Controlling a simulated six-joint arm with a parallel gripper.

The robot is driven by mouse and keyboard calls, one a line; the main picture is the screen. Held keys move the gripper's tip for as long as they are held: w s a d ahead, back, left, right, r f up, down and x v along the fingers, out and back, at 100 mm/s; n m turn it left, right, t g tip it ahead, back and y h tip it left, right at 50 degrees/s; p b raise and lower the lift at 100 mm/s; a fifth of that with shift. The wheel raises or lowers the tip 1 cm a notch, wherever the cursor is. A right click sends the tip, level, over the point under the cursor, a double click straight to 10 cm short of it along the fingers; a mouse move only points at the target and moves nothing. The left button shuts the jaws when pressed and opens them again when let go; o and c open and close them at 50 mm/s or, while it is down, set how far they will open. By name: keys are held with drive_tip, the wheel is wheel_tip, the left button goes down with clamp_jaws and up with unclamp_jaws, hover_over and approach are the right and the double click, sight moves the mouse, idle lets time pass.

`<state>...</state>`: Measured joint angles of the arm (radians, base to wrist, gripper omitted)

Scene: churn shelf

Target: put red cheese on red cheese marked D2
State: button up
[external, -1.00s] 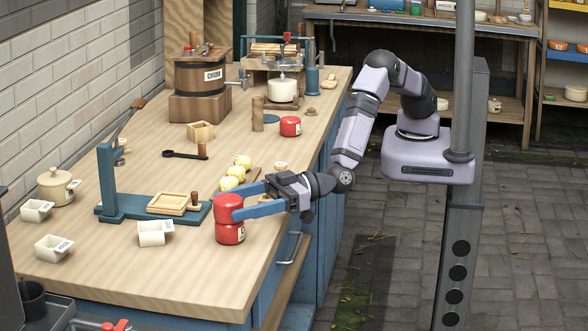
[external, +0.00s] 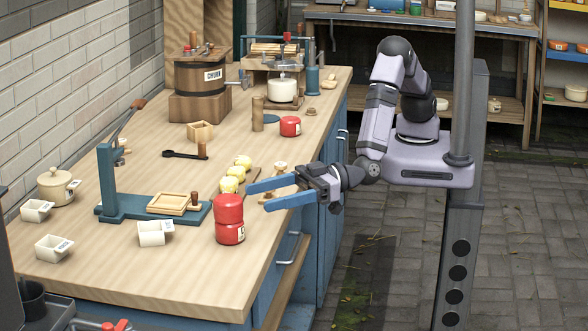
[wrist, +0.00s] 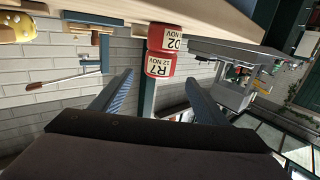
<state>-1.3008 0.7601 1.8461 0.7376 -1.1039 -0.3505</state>
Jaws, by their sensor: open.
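Two red cheeses stand stacked near the table's front edge. The upper red cheese (external: 229,207) rests squarely on the lower red cheese (external: 230,235). In the wrist view, which is upside down, the upper cheese (wrist: 159,67) carries a label reading R7 12 NOV. The lower cheese (wrist: 164,39) has a label reading D2 NOV. My gripper (external: 258,198) is open and empty, to the right of the stack, with its blue fingers pointing at it and apart from it. Its two fingers (wrist: 158,82) also show in the wrist view.
Another red cheese (external: 290,126) stands farther back on the table. Yellow balls (external: 236,173) lie on a board just behind the stack. A white cup (external: 155,232) and a blue press stand (external: 125,205) are to the left. The table front right of the stack is clear.

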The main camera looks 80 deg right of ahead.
drive_tip(key=shift+v, duration=2.3)
